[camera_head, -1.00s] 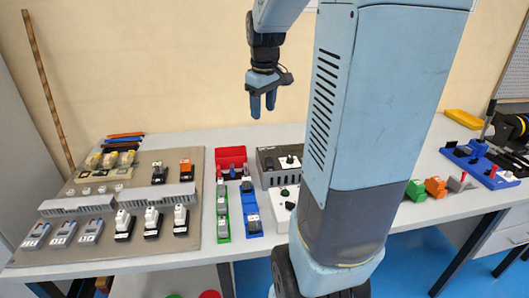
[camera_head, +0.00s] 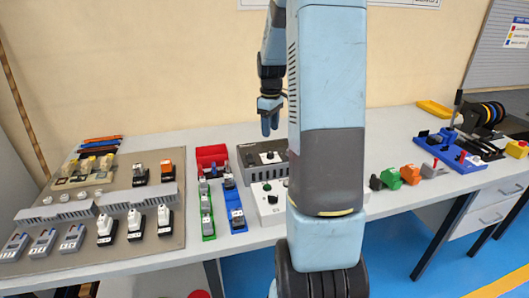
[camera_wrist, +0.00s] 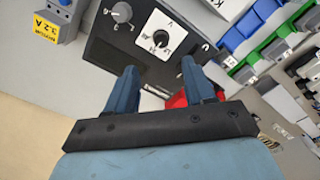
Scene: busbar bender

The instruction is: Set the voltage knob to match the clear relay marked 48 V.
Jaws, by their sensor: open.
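The voltage knob (camera_wrist: 161,38) is black on a white dial marked V, on a dark box (camera_wrist: 120,45) in the wrist view. Its exact setting is too small to read. The same box (camera_head: 246,162) stands mid-bench in the head view, its white dial (camera_head: 270,156) on top. My gripper (camera_wrist: 158,65) is open and empty, its blue fingers pointing at the box, short of the knob. In the head view my gripper (camera_head: 269,134) hangs above the box. Clear yellowish relays (camera_head: 88,164) sit on the grey-brown board at left; their markings are unreadable.
A grey knob (camera_wrist: 122,12) is beside the dial on the same box. A white box (camera_head: 262,208) with a green knob stands in front of it. A red bin (camera_head: 211,154) and rows of green and blue holders (camera_head: 236,217) are to the left. My arm hides the bench right of the box.

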